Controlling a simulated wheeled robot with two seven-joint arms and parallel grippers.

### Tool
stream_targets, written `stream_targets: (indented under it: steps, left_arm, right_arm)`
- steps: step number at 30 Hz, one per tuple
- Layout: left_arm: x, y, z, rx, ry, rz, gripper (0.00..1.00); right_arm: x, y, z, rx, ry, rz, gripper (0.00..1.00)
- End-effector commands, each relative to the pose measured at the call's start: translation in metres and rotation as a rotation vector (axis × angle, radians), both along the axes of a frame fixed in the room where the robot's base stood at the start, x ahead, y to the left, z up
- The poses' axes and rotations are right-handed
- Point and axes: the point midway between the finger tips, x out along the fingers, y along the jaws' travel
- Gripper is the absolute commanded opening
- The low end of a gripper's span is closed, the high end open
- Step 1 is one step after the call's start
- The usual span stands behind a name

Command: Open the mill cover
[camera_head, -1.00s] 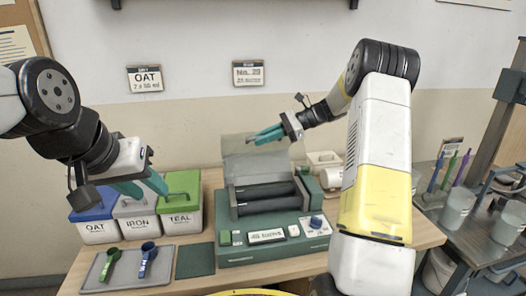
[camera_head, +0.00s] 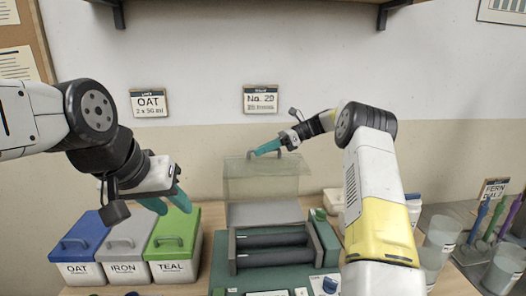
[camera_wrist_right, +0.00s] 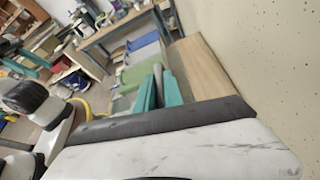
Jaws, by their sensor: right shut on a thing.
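The mill (camera_head: 272,250), a green machine with two dark rollers, stands on the table in the head view. Its clear cover (camera_head: 260,182) stands raised at the back of the mill, leaving the rollers exposed. My right gripper (camera_head: 266,148) is at the cover's top edge, shut on the handle (camera_head: 285,153). In the right wrist view the teal fingers (camera_wrist_right: 158,92) close around a grey bar, probably this handle. My left gripper (camera_head: 168,203) is open and empty, fingers pointing down above the bins, left of the mill.
Lidded bins stand left of the mill: blue OAT (camera_head: 82,245), grey IRON (camera_head: 125,248) and green TEAL (camera_head: 174,245). Clear cups (camera_head: 443,238) and coloured tools stand on the right. A shelf runs along the wall above.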

Motion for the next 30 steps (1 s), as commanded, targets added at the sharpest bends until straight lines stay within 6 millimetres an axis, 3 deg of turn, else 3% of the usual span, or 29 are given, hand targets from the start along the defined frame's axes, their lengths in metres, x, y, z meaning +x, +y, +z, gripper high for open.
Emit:
stream_targets:
  steps: [19, 20, 21, 30]
  left_arm:
    - [0.0000, 0.0000, 0.0000, 0.000, 0.000, 0.000, 0.36]
    - [0.0000, 0.0000, 0.0000, 0.000, 0.000, 0.000, 0.36]
    - [0.0000, 0.0000, 0.0000, 0.000, 0.000, 0.000, 0.36]
    - [0.0000, 0.0000, 0.0000, 0.000, 0.000, 0.000, 0.36]
  right_arm:
    - [0.0105, 0.0020, -0.0045, 0.000, -0.002, 0.000, 0.00]
    - [0.0105, 0.0020, -0.0045, 0.000, -0.002, 0.000, 0.18]
    - [0.0105, 0.0020, -0.0046, 0.000, -0.002, 0.000, 0.22]
    - [0.0107, 0.0009, -0.0043, 0.000, -0.002, 0.000, 0.22]
